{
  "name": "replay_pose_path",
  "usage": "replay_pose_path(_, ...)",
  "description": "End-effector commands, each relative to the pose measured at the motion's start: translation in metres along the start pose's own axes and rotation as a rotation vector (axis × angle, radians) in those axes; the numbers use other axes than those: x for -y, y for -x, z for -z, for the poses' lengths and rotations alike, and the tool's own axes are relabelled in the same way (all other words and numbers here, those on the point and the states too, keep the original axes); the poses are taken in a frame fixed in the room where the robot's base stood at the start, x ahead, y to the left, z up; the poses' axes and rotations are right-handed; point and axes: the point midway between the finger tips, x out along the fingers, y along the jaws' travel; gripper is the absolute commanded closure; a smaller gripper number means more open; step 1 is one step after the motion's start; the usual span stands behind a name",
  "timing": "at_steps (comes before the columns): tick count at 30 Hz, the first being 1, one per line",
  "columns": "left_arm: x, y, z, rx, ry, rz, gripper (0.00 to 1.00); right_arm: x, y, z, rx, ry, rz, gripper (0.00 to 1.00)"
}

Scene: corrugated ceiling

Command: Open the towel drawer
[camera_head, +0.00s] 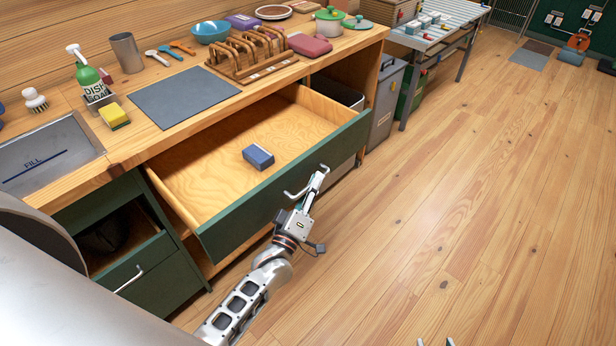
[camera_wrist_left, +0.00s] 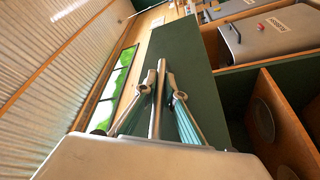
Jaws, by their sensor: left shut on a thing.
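The wide drawer (camera_head: 238,222) with a dark green front is pulled well out from under the wooden counter, and its pale wood inside shows. A small blue-grey block (camera_head: 258,156) lies on its floor. My left gripper (camera_head: 316,180) is at the drawer front, shut on the metal bar handle (camera_head: 291,194). In the left wrist view the fingers (camera_wrist_left: 157,76) close on both sides of the handle bar (camera_wrist_left: 156,110), against the green front (camera_wrist_left: 184,58). Two pale tips of my right gripper (camera_head: 435,342) show apart at the bottom edge, with nothing visible between them.
The counter holds a dish soap bottle (camera_head: 90,77), a yellow sponge (camera_head: 114,116), a dark mat (camera_head: 184,97) and a wooden rack (camera_head: 250,58). A lower green cabinet (camera_head: 150,275) stands at left. A grey bin (camera_head: 385,105) stands beyond the drawer. The wood floor (camera_head: 460,200) at right is clear.

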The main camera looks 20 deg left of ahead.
Motion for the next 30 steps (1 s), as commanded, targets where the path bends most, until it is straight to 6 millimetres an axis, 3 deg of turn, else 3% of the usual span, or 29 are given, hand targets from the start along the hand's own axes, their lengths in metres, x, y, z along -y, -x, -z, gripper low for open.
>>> replay_pose_path(11,0.0,0.001,-0.002,0.001,0.001,0.002,1.0,-0.001,0.0,0.003,-0.005,0.001,-0.002,0.6)
replay_pose_path(12,0.0,0.001,-0.002,0.001,0.001,0.002,0.83,-0.001,0.0,0.003,-0.005,0.001,-0.002,0.6)
replay_pose_path(23,0.0,0.003,-0.002,0.001,0.001,0.001,0.83,-0.003,0.0,-0.002,0.005,0.006,-0.002,0.6)
replay_pose_path(30,0.001,0.033,-0.002,0.003,0.0,0.003,0.83,-0.002,0.0,-0.001,0.002,0.004,-0.001,0.6)
